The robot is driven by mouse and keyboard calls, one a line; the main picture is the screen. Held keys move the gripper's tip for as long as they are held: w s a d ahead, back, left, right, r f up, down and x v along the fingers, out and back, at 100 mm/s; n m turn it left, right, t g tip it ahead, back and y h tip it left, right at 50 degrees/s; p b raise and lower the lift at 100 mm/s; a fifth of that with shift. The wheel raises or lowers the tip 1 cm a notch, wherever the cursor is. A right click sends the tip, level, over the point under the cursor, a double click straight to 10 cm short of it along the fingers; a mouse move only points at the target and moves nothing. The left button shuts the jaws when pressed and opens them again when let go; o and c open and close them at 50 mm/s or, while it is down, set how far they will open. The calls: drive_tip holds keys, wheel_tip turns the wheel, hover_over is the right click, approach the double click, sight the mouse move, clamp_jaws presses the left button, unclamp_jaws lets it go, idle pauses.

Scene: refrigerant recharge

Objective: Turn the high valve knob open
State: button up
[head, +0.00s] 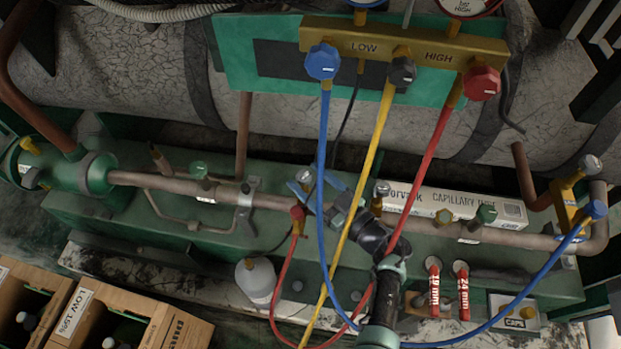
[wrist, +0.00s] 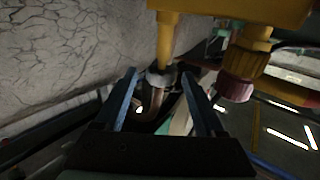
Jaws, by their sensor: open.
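The manifold's red knob (head: 481,82) sits under the HIGH label, at the right end of its brass block (head: 420,42). My gripper (head: 318,182) is well below and left of it, low over the copper pipe, near the fitting of the red hose. In the wrist view, my gripper (wrist: 168,78) is open. A yellow stem with a grey end (wrist: 160,78) shows in line with the gap between the fingers. I cannot tell whether the fingers touch it. A dark red fitting (wrist: 236,88) is just beyond the right finger, under a yellow body (wrist: 245,12).
A blue knob (head: 323,61) and a black knob (head: 401,71) are also on the manifold. Blue, yellow and red hoses (head: 430,157) hang around my arm. A white bottle (head: 256,278) and wooden crates (head: 185,330) are at lower left. A cracked tank (head: 150,65) lies behind.

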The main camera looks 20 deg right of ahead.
wheel_tip(320, 180, up, 10)
drive_tip(key=p, duration=0.5)
drive_tip(key=shift+p, duration=0.3)
